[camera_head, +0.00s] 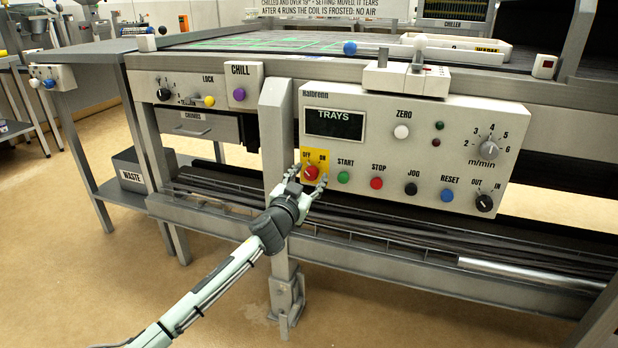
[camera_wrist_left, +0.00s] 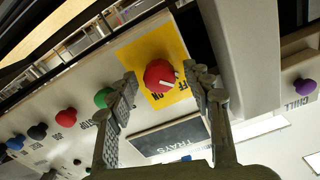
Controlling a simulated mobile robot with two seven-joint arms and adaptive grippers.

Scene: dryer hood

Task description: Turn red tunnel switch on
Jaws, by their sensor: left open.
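The red rotary switch (camera_head: 311,173) sits on a yellow plate marked OFF and ON, at the lower left of the grey control panel under the TRAYS display. In the left wrist view the red knob (camera_wrist_left: 160,76) has a white mark that points toward the OFF side. My left gripper (camera_head: 308,178) is open at the plate, with one finger on each side of the knob. In the left wrist view the fingers (camera_wrist_left: 162,82) flank the knob with visible gaps; contact is not seen. My right gripper is not in view.
Right of the switch are the green START button (camera_head: 343,177), red STOP button (camera_head: 376,183), black JOG button (camera_head: 411,188) and blue RESET button (camera_head: 447,195). A purple CHILL button (camera_head: 239,94) is up left. A grey post (camera_head: 277,130) stands just left of the panel.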

